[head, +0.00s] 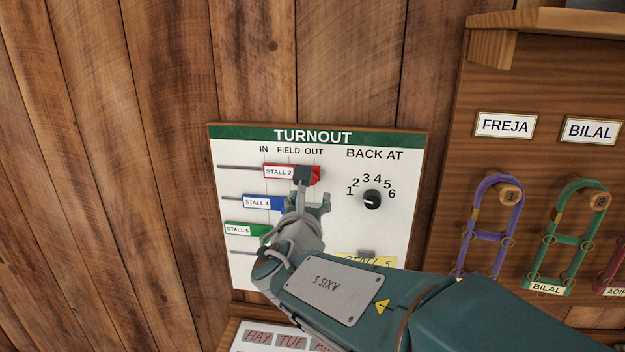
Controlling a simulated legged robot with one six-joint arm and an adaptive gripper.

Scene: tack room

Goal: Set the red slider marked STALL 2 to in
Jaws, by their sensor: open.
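The red slider (279,171) has a white STALL 2 label and sits on the top rail of the white TURNOUT board. It spans roughly the FIELD and OUT columns, right of the IN heading (264,149). Its exact stop is hard to tell because my gripper covers part of its right side. My gripper (313,188) is open, with one dark fingertip in front of the red slider's right part and the other finger lower right. I cannot tell whether the fingertip touches the slider.
Below are a blue STALL 4 slider (257,202), a green slider (240,230) and, partly behind my arm, a yellow one (380,262). A black BACK AT knob (372,200) is to the right. Halters (487,215) hang on a wooden rack farther right.

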